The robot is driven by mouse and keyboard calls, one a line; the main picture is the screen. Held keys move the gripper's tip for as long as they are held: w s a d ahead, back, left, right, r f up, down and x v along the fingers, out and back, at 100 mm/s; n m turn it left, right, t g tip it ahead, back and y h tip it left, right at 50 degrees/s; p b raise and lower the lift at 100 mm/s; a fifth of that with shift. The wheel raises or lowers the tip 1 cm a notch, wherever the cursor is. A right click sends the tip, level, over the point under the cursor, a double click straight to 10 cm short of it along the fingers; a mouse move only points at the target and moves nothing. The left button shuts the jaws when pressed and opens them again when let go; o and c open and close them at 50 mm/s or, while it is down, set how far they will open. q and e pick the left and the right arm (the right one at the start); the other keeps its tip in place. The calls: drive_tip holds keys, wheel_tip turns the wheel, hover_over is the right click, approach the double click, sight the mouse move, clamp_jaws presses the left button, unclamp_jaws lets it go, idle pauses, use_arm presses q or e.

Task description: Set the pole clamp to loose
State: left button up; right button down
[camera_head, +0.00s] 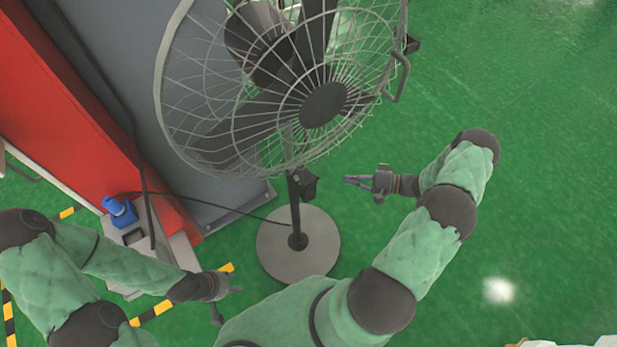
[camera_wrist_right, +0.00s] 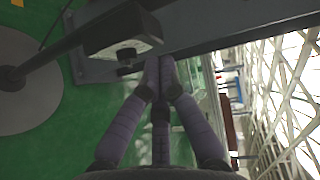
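The pole clamp (camera_head: 307,183) is a dark block on the fan's pole, just under the fan cage. In the right wrist view the clamp (camera_wrist_right: 122,30) shows a pale face plate with a small dark knob (camera_wrist_right: 127,58) on it; its markings are too small to read. My right gripper (camera_head: 347,180) is to the right of the clamp, pointing at it, with a gap in the head view. Its fingertips (camera_wrist_right: 160,63) meet just right of the knob with nothing visible between them. My left gripper (camera_head: 230,303) is open and empty, low and left of the fan base.
The fan cage (camera_head: 323,103) overhangs the clamp. The round fan base (camera_head: 298,262) stands on the green floor. A grey and red cabinet (camera_head: 75,110) is close on the left, with a cable running to the pole. The floor to the right is clear.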

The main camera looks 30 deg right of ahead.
sight(304, 186)
drive_tip(key=shift+s+a+f+b+x, duration=0.1)
drive_tip(key=shift+s+a+b+x, duration=0.25)
drive_tip(key=shift+x, duration=1.75)
drive_tip(key=shift+s+a+f+b+x, duration=0.1)
drive_tip(key=shift+s+a+b+x, duration=0.25)
drive_tip(key=shift+x, duration=1.75)
drive_tip(key=shift+s+a+f+b+x, duration=0.15)
drive_tip(key=shift+s+b+x, duration=0.25)
drive_tip(key=shift+x, duration=1.7)
drive_tip(key=shift+r, duration=0.1)
drive_tip(key=shift+a+f+m+t+y+b, duration=0.45)
drive_tip(key=shift+a+f+m+b, duration=0.3)
drive_tip(key=shift+b, duration=0.5)
drive_tip(key=shift+a+r+y, duration=0.1)
drive_tip(key=shift+y, duration=0.25)
drive_tip(key=shift+s+r, duration=0.1)
drive_tip(key=shift+a, duration=0.15)
